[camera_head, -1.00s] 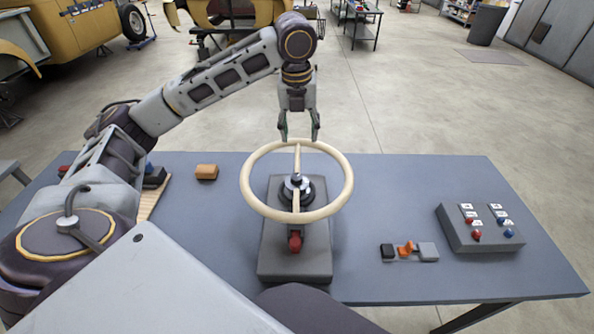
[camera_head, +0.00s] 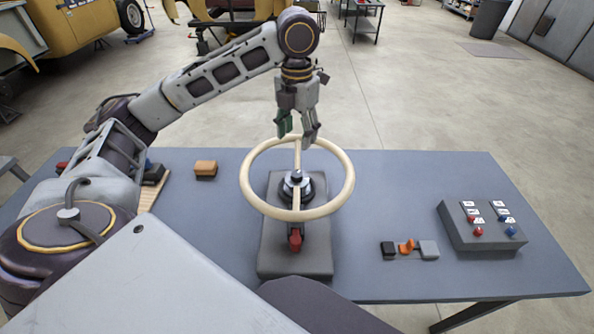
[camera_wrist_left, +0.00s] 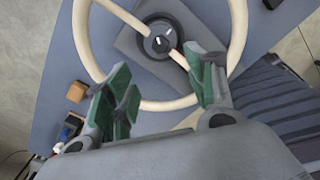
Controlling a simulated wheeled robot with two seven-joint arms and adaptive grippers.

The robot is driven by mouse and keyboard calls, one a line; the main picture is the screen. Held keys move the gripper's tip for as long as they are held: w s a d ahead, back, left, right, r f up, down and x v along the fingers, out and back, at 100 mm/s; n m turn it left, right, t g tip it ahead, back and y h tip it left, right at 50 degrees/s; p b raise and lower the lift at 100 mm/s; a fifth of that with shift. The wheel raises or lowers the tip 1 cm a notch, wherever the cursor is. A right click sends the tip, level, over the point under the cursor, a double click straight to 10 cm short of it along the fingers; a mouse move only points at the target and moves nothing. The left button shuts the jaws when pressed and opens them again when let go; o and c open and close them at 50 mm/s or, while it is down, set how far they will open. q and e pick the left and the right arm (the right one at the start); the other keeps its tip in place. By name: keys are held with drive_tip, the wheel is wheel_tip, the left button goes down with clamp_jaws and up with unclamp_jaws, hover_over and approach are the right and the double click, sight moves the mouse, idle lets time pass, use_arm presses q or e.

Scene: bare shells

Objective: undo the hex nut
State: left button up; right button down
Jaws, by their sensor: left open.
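A cream handwheel (camera_head: 345,190) with one crossbar stands on a dark grey block (camera_head: 275,250) on the bench. At its centre is a dark round hub with a small grey piece on top, which looks like the hex nut (camera_head: 296,175); its six sides are too small to make out. The hub (camera_wrist_left: 158,40) also shows in the left wrist view. My left gripper (camera_head: 298,132) is open and empty, pointing down above the far rim of the wheel. Its green-padded fingers (camera_wrist_left: 165,97) are spread in the wrist view, with the hub beyond them. My right gripper is not in view.
A red piece (camera_head: 295,240) sits on the block's near side. An orange-brown block (camera_head: 205,169) lies left of the wheel. A small row of black, orange and grey parts (camera_head: 408,249) and a grey button box (camera_head: 480,228) are at right. The bench (camera_head: 400,180) between is clear.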

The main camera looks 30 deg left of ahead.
use_arm(q)
hover_over(297, 174)
wheel_tip(297, 174, down, 7)
drive_tip(key=shift+w+f+b, duration=0.1)
drive_tip(key=shift+b, duration=0.2)
wheel_tip(297, 174, down, 5)
drive_tip(key=shift+f, duration=0.8)
drive_tip(key=c, duration=1)
drive_tip(key=shift+c, duration=0.3)
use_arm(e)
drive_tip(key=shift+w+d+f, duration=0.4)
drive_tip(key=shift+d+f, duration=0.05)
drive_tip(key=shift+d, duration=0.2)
